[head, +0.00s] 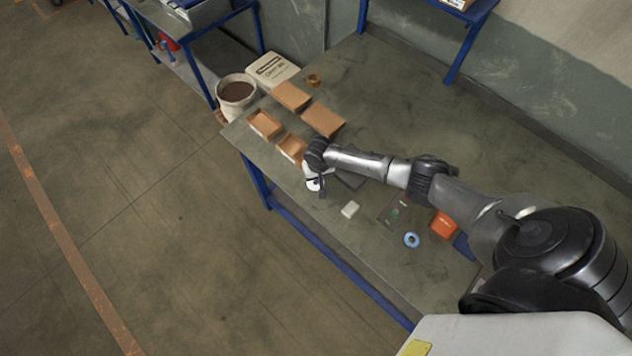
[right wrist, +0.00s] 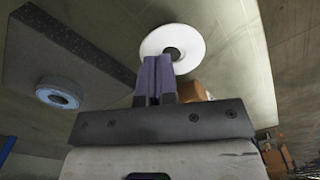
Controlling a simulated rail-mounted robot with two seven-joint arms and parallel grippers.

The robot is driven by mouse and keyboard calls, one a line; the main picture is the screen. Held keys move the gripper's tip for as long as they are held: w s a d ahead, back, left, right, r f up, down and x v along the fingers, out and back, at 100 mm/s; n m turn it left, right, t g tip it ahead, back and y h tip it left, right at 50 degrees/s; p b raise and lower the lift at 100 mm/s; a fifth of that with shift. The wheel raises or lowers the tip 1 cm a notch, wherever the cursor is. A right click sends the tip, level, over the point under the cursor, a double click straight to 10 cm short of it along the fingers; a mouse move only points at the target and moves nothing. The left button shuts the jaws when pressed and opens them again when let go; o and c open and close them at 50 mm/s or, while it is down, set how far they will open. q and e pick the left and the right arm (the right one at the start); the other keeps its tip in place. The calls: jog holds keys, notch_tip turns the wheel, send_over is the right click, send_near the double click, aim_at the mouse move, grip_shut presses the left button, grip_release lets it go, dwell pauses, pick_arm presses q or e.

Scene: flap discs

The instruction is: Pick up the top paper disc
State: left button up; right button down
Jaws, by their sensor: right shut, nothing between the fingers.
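A round white disc with a dark centre hole (right wrist: 185,38) shows just beyond my right fingertips in the right wrist view. I take it for the paper disc; whether others lie under it I cannot tell. My right gripper (right wrist: 158,62) is shut with nothing between its fingers. Its tips overlap the disc's lower edge in the picture; contact cannot be told. In the head view my right gripper (head: 318,190) is over the table's front part, by the open cardboard boxes. My left gripper is not in view.
A dark slab (right wrist: 50,45) and a blue-grey ring (right wrist: 60,92) show at left in the wrist view. The table's back right is clear.

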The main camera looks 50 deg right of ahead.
jog(key=shift+a, duration=0.35)
jog(key=shift+a, duration=0.35)
dwell(0.3)
notch_tip(320, 180, up, 6)
jog(key=p, duration=0.7)
jog(key=c, duration=1.9)
grip_release()
jog(key=o, duration=0.6)
